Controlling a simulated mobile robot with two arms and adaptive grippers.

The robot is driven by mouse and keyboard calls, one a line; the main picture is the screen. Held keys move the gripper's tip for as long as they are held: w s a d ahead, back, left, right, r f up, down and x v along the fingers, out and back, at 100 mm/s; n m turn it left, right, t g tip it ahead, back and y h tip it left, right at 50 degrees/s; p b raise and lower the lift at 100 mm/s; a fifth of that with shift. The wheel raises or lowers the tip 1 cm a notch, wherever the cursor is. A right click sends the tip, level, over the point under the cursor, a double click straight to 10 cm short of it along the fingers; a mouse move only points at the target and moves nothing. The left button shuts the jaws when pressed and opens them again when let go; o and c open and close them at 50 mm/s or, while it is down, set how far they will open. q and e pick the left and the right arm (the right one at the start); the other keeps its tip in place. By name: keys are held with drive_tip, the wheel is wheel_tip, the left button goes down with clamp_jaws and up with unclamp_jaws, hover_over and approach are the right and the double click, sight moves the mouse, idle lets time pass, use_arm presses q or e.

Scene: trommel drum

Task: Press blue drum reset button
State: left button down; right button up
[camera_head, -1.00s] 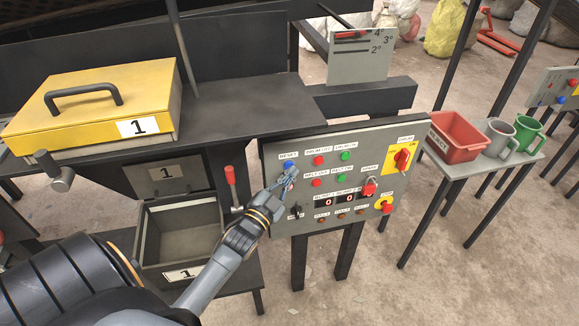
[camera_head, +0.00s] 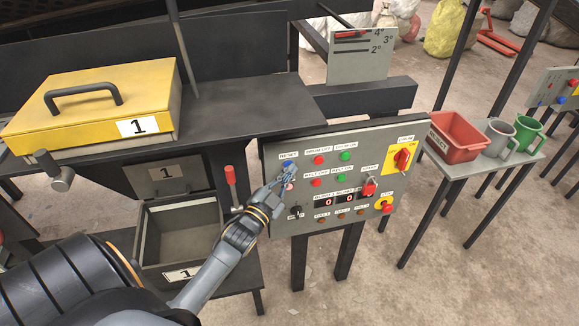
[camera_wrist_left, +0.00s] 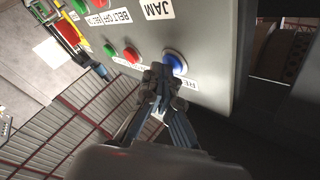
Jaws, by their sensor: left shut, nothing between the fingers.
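The blue reset button (camera_head: 288,163) is at the upper left of the grey control panel (camera_head: 275,222), just under a "RESET" label. It also shows in the left wrist view (camera_wrist_left: 174,62), with a pale ring around it. My left gripper (camera_head: 286,176) is shut and empty, with its fingertips just below the button in the head view. In the left wrist view my left gripper (camera_wrist_left: 160,78) has its tips beside the button's edge. I cannot tell whether they touch it. My right gripper is not in view.
The panel also has red and green buttons (camera_head: 319,160), a yellow-backed rotary switch (camera_head: 403,158) and a red stop knob (camera_head: 387,208). A red-handled lever (camera_head: 231,176) stands left of the panel. A red bin (camera_head: 457,137) and mugs (camera_head: 497,138) stand on a side table.

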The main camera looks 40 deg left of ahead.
use_arm(q)
drive_tip(key=shift+s+d+p, duration=0.4)
drive_tip(key=shift+s+d, duration=0.2)
drive_tip(key=shift+d, duration=0.1)
drive_tip(key=s+d+p, duration=0.1)
drive_tip(key=s+d, duration=0.2)
drive_tip(key=shift+s+d+p, duration=0.1)
drive_tip(key=shift+d+p, duration=0.2)
drive_tip(key=shift+d, duration=0.1)
idle(0.9)
